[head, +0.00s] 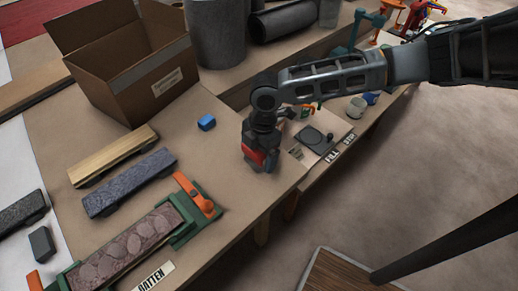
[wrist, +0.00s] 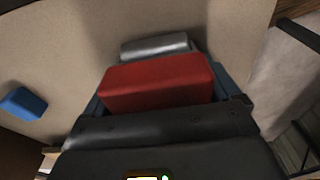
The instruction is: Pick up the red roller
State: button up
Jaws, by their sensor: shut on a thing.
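The red roller (wrist: 158,82) shows in the wrist view as a red, block-like body with soft edges. A grey metallic piece (wrist: 155,45) shows just beyond it; I cannot tell whether it is part of the roller. My gripper (head: 260,160) points down over the bench near its front edge in the head view, shut on the roller. Only a little red of the roller (head: 254,153) shows there between the dark gripper parts. Its underside is hidden, so I cannot tell whether it touches the bench.
A small blue block (head: 206,122) lies left of my gripper. An open cardboard box (head: 128,75) stands behind it. Wooden (head: 113,155) and grey-blue (head: 130,183) long blocks and a green-orange clamping fixture (head: 190,215) lie front left. A plate with a dark pad (head: 316,140) lies to the right.

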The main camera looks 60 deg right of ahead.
jog(key=c, duration=0.4)
jog(key=shift+r, duration=0.1)
jog(key=shift+c, duration=0.2)
